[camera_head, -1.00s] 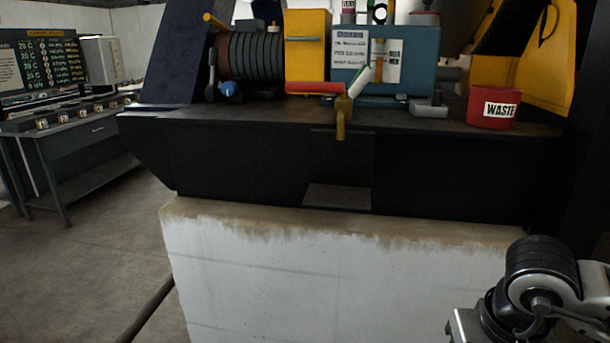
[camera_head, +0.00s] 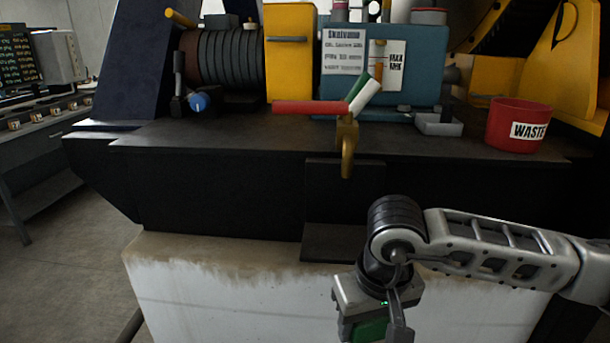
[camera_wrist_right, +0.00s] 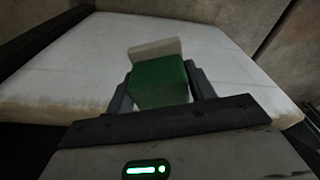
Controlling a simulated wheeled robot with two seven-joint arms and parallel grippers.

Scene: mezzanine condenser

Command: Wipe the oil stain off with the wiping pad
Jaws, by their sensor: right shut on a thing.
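My right gripper (camera_head: 374,318) hangs low in front of the pale plinth in the head view. It is shut on the wiping pad (camera_head: 369,331), a green block. In the right wrist view the pad (camera_wrist_right: 160,83) sits between the two fingers, with a whitish layer at its far side. A brown, drippy discolouration (camera_head: 215,262) runs along the top edge of the plinth. I cannot tell whether this is the oil stain; no separate stain is clear on the dark bench top. My left gripper is not in view.
The dark bench (camera_head: 230,140) stands on the pale plinth (camera_head: 225,305). A red WASTE bin (camera_head: 513,137), a small grey tray (camera_head: 438,124) and a blue machine block (camera_head: 425,70) stand on it. The front bench top left is clear.

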